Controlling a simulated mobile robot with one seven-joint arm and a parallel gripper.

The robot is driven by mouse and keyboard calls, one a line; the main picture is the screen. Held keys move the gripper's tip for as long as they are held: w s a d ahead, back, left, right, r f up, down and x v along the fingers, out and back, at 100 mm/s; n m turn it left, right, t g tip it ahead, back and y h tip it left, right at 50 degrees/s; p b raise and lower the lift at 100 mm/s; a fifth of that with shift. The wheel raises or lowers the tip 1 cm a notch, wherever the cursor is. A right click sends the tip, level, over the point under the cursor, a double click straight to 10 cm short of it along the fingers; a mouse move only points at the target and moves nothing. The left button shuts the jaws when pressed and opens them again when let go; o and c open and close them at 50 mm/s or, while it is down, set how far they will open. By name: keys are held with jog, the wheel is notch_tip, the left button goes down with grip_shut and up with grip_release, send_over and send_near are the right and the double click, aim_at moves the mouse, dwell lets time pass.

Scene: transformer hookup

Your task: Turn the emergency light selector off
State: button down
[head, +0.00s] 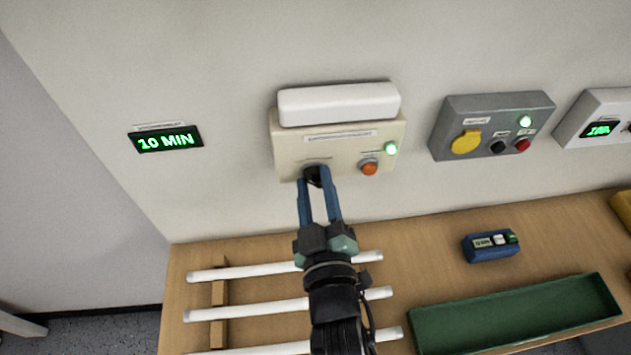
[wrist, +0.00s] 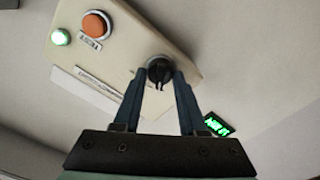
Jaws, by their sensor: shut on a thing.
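The emergency light unit (head: 290,146) is a cream box on the wall with a white lamp bar (head: 340,104) on top. Its black selector knob (wrist: 159,70) sits at the lower left of the box in the head view. My gripper (head: 316,180) has its two blue fingers on either side of the knob and is shut on it. A green indicator (head: 391,149) glows on the right of the box, above an orange button (head: 369,167). The knob's position marks are too small to read.
A green "10 MIN" display (head: 165,141) hangs left of the unit. A grey box (head: 480,104) with a yellow knob is to the right. Below, a wooden bench (head: 420,262) holds white tubes (head: 240,271), a blue device (head: 490,250) and a green tray (head: 520,312).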

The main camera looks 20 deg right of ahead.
jog(key=shift+n, duration=0.6)
jog(key=shift+c, duration=2.4)
grip_release()
jog(key=b+v, duration=0.4)
jog(key=v, duration=0.9)
